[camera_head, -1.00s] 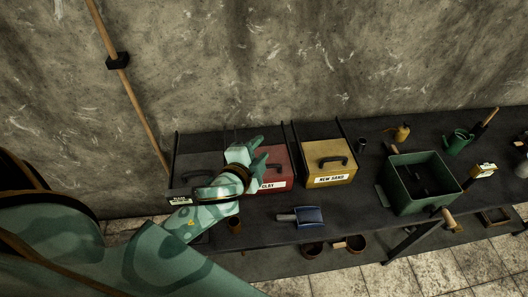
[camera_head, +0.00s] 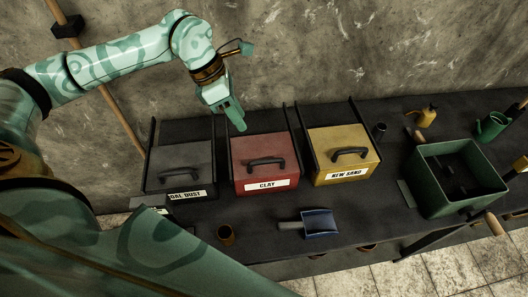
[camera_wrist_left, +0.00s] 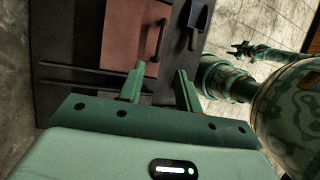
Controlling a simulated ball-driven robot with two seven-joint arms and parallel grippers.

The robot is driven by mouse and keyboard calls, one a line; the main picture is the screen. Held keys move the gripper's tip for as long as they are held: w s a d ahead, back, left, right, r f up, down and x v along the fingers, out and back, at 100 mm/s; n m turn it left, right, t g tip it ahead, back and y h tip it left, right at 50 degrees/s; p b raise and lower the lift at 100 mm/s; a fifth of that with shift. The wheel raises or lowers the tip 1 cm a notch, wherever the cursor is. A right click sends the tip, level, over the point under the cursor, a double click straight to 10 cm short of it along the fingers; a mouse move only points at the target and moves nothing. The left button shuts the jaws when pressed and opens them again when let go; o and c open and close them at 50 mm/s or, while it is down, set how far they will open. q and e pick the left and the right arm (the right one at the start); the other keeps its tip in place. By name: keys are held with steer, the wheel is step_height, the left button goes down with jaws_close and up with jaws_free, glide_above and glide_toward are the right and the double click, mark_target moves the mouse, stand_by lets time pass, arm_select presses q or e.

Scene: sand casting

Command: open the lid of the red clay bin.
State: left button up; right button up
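The red clay bin (camera_head: 264,151) stands on the dark bench between the grey and yellow bins, its lid down. It has a dark handle (camera_head: 266,164) on the lid and a white CLAY label on its front. My left gripper (camera_head: 238,126) points down above the bin's back edge, empty and not touching the handle. In the left wrist view the left fingers (camera_wrist_left: 160,72) are apart, with the red lid (camera_wrist_left: 128,32) and its handle (camera_wrist_left: 161,40) beyond them. My right gripper (camera_wrist_left: 240,49) is small at the upper right there; its finger opening is unclear.
The grey coal dust bin (camera_head: 180,165) is at the left and the yellow new sand bin (camera_head: 340,146) at the right. A green box (camera_head: 430,190) stands farther right.

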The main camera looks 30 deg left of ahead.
arm_select(q)
steer(key=b, duration=0.1)
glide_above(264, 155)
steer(key=s+d, duration=0.2)
steer(key=s, duration=0.2)
step_height(264, 155, down, 13)
steer(key=shift+d+f, duration=0.1)
steer(key=shift+w, duration=0.1)
jaws_close()
